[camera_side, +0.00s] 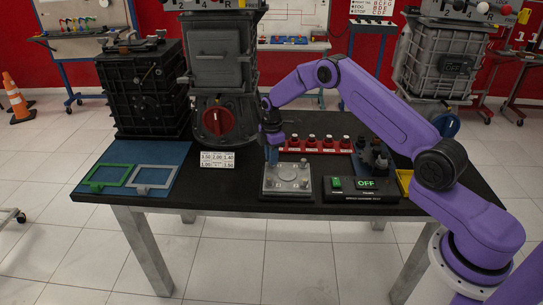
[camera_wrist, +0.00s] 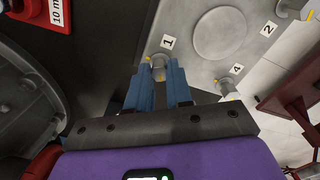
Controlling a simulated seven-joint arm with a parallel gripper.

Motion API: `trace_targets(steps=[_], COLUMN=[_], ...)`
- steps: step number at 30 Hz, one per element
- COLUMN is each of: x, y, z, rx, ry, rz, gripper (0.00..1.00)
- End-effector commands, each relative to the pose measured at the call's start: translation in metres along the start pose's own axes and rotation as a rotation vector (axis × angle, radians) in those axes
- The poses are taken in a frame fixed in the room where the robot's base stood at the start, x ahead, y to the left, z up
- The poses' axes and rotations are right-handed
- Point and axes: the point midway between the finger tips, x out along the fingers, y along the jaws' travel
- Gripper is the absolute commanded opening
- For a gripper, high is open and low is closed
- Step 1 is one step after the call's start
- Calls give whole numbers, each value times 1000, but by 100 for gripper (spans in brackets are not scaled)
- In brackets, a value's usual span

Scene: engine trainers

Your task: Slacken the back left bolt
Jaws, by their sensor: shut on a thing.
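The square grey metal plate (camera_side: 287,191) lies on the black table and shows in the wrist view as a plate (camera_wrist: 205,70) with a round disc in its middle. My gripper (camera_side: 272,161) comes down from above at the plate's back left corner. In the wrist view its blue fingers (camera_wrist: 158,82) are shut on the bolt (camera_wrist: 157,61) beside label 1. The fingers hide part of this bolt. Bolts beside label 4 (camera_wrist: 227,88) and label 2 (camera_wrist: 286,8) stand apart from the gripper, with yellow marks. I cannot tell how far bolt 1 is screwed in.
A red rack (camera_side: 322,151) stands behind the plate. A control box with an OFF display (camera_side: 366,183) and a yellow bin (camera_side: 404,181) are to the right. A grey engine with a red knob (camera_side: 217,121) and a black engine (camera_side: 145,90) stand back left. The table's front edge is close.

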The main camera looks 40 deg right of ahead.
Motion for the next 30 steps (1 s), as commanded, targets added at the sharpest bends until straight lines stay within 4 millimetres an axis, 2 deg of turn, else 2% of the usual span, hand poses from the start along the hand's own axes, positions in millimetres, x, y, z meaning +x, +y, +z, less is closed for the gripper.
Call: trace_targets(steps=[10,11,13,23,26,30], x=[0,0,0,-2,-9,-30], y=[0,0,0,0,1,1], z=[1,1,1,0,0,0], rx=[-3,-3,-3,-2,-2,-2], ry=[-1,-1,-1,0,0,1], rz=[-1,-1,-1,1,2,5], gripper=[0,23,46,46,46,46])
